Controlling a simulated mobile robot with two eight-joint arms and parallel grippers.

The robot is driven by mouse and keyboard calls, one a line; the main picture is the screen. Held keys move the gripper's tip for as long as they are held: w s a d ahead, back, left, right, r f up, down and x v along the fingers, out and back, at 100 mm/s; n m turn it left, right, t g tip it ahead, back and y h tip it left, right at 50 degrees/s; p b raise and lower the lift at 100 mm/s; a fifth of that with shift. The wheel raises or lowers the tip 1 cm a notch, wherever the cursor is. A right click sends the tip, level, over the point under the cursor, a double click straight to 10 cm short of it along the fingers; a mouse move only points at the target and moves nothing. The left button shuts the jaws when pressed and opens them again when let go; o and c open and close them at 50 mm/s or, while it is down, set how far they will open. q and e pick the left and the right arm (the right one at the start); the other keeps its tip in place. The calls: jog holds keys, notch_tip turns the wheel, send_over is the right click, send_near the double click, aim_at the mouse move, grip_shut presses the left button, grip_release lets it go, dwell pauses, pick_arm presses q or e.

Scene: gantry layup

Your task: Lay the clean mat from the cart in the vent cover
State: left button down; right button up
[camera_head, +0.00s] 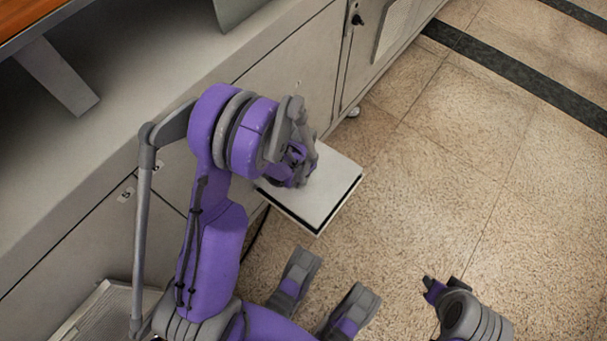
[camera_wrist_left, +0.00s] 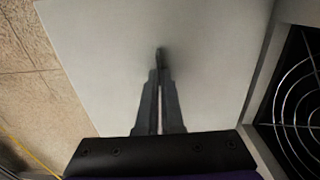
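A pale, flat, square panel (camera_head: 335,190) with a dark line along its edge juts from the cabinet side, low over the floor; it looks like the vent cover, swung open. In the left wrist view its pale face (camera_wrist_left: 95,45) fills the middle. My left gripper (camera_head: 303,178) is over this panel. In the wrist view the left fingers (camera_wrist_left: 160,65) are together, with tips at or just above the pale face and nothing clear between them. I cannot tell a mat apart from the panel. My right gripper (camera_head: 430,287) is low at the right; its finger opening is unclear.
A round fan grille (camera_wrist_left: 295,100) sits in a dark opening beside the panel. The grey cabinet (camera_head: 290,75) runs along the left, with a black latch (camera_head: 357,19). A pale ribbed item (camera_head: 100,318) is at lower left. The tiled floor (camera_head: 440,170) at right is clear.

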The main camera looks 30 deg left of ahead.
pick_arm(q)
jog(key=shift+f+b, duration=1.8)
jog(key=shift+f, duration=0.4)
jog(key=shift+d+f+b, duration=0.1)
jog(key=shift+f+b, duration=0.5)
jog(key=c, duration=1)
grip_release()
jog(key=r+p, duration=0.1)
jog(key=r, duration=0.4)
jog(key=r+p, duration=0.2)
jog(key=r, duration=0.4)
jog(key=shift+a+p, duration=0.2)
jog(key=shift+p, duration=0.1)
